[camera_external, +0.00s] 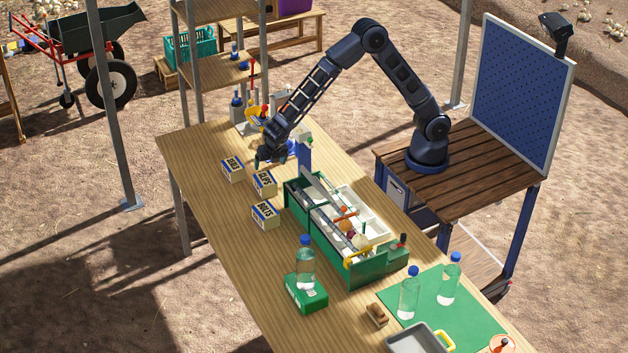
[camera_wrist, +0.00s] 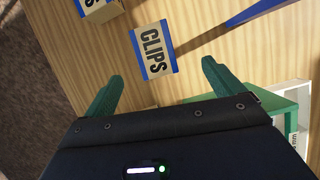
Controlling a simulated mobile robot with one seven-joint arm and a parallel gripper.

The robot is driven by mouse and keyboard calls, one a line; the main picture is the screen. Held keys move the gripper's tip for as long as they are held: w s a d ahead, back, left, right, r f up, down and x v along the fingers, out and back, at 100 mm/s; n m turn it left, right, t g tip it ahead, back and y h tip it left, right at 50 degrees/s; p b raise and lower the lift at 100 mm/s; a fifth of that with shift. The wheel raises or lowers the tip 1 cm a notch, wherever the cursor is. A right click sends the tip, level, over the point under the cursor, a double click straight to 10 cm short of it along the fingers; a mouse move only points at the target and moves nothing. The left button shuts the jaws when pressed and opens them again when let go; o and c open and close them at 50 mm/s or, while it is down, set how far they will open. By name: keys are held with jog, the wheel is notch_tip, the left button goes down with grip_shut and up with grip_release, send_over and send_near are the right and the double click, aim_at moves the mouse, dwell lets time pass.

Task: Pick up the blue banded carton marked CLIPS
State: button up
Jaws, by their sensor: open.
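The CLIPS carton (camera_external: 264,184) is a small cream box with blue bands, standing on the wooden table between two similar cartons. In the wrist view the CLIPS carton (camera_wrist: 154,50) lies ahead of the fingertips, roughly centred between them, with its lettered face toward the camera. My gripper (camera_external: 270,158) is above the table, just beyond the carton in the external view. In the wrist view my gripper (camera_wrist: 158,72) shows two green fingers spread wide with nothing between them. The gripper is open and apart from the carton.
One carton (camera_external: 233,169) stands left of CLIPS and the BOLTS carton (camera_external: 265,215) stands in front. A green toolbox (camera_external: 367,268) with tools is close on the right. A blue post (camera_external: 304,153) rises near my gripper. The table's left front area is clear.

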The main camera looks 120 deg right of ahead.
aim_at(265, 179)
jog(key=f, duration=0.2)
jog(key=w, duration=0.1)
jog(key=shift+w+d+f+n, duration=0.1)
jog(key=shift+d+f+n, duration=0.3)
jog(key=shift+x, duration=5.3)
jog(key=shift+f, duration=0.25)
jog(key=shift+w, duration=0.1)
jog(key=c, duration=1.3)
